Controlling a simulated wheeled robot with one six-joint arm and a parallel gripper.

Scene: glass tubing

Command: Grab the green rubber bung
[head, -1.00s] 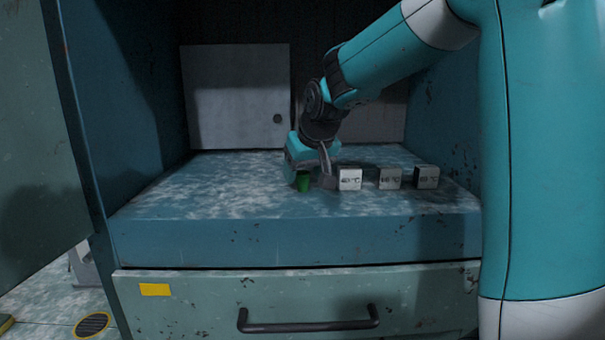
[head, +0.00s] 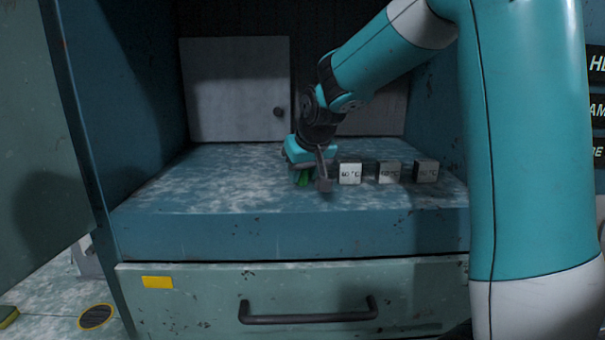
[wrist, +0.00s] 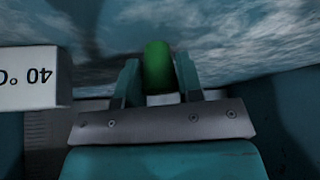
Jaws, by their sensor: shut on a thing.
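The green rubber bung (head: 303,178) is at the front of my gripper on the worktop, partly hidden by the gripper in the head view. In the wrist view the bung (wrist: 158,66) stands between the two teal fingers. My gripper (wrist: 159,80) is shut on it, one finger on each side. In the head view my gripper (head: 304,172) is low over the worktop, left of the labelled blocks. I cannot tell whether the bung still touches the surface.
A white "40 °C" block (head: 350,173) stands close to the right of my gripper. Two more labelled blocks, a middle one (head: 389,172) and a right one (head: 425,171), stand beyond it. The worktop (head: 200,190) is clear to the left. A drawer handle (head: 308,312) sticks out below.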

